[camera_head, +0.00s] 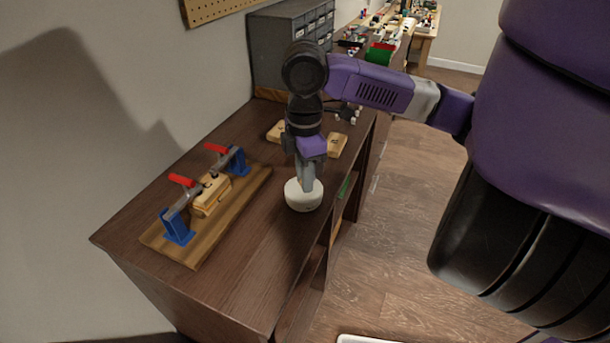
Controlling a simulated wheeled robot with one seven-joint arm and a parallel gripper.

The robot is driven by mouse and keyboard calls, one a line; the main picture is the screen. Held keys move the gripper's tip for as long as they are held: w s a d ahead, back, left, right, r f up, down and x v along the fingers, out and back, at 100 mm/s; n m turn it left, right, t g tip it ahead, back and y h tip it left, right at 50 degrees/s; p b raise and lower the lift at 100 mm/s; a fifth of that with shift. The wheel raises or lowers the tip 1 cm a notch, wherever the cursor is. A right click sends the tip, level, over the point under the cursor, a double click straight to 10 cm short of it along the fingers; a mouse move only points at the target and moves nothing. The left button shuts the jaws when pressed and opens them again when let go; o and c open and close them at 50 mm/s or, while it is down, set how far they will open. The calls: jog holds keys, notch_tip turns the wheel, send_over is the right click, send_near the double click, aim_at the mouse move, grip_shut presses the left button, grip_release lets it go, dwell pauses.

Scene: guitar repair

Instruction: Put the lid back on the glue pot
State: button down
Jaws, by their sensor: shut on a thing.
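A cream-white, round, squat glue pot (303,200) stands upright on the dark wooden bench top, near its right edge. My gripper (306,184) points straight down over it, with its fingertips at the top of the white shape. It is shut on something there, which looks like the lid. The fingers hide most of the lid, and I cannot tell the lid apart from the pot or see whether it sits flush.
A wooden board (200,245) with blue, red-handled clamps (177,225) holding a wood block (212,194) lies to the left. Wood blocks (336,145) lie behind my gripper. A grey drawer cabinet (290,45) stands at the back. The front bench top is clear.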

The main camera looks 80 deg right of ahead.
jog(key=c, duration=0.8)
grip_release()
jog(key=shift+o, duration=0.2)
jog(key=shift+r, duration=0.15)
jog(key=shift+r+p, duration=3.1)
jog(key=shift+r, duration=0.3)
grip_shut()
jog(key=shift+f+b, duration=0.3)
jog(key=shift+f, duration=0.05)
jog(key=shift+f, duration=0.35)
